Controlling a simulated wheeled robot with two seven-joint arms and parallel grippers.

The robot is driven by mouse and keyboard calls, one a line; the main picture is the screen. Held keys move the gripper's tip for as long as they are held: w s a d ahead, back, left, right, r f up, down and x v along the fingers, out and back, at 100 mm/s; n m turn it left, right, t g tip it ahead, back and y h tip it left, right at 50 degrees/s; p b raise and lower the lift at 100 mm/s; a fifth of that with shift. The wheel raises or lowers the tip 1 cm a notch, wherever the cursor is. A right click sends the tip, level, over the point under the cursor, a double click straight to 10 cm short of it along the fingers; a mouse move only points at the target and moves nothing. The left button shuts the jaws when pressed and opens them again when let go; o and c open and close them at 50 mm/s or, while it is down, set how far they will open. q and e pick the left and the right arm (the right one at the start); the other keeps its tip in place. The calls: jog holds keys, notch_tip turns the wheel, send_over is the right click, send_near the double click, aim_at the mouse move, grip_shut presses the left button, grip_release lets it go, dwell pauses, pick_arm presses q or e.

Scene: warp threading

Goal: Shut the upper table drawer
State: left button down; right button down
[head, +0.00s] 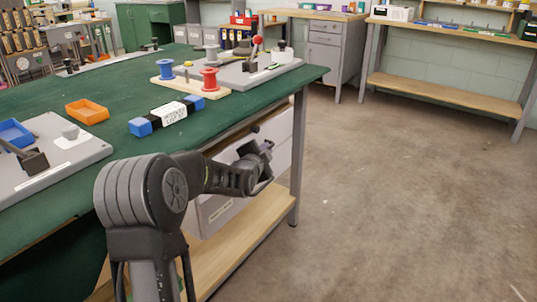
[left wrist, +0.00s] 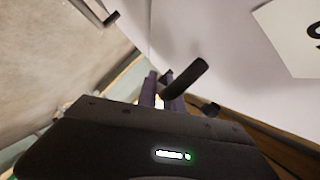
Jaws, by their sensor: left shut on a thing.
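The table's upper drawer (head: 279,128) is a pale grey drawer under the right end of the green-topped table (head: 120,72). How far out it stands is hard to tell. My left gripper (head: 264,150) is at the drawer's front, partly hiding it. In the left wrist view, my left gripper's fingers (left wrist: 166,90) are shut on a dark bar handle (left wrist: 187,77), close against the pale drawer front (left wrist: 225,50). A white label (left wrist: 290,35) shows on that front. My right gripper is in neither view.
A lower drawer front (head: 215,212) is below, above a wooden shelf (head: 245,240). On the table are blue and red spools (head: 210,80), an orange tray (head: 87,111) and a blue-ended block (head: 168,114). The floor (head: 390,190) to the right is clear.

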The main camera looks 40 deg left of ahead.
pick_arm(q)
jog(key=c, duration=1.8)
grip_release()
jog(key=shift+a, duration=0.3)
jog(key=shift+o, duration=0.2)
jog(key=p+v, duration=0.2)
jog(key=v, duration=0.6)
jog(key=shift+w+d+f, duration=0.1)
jog(key=shift+d+f, duration=0.05)
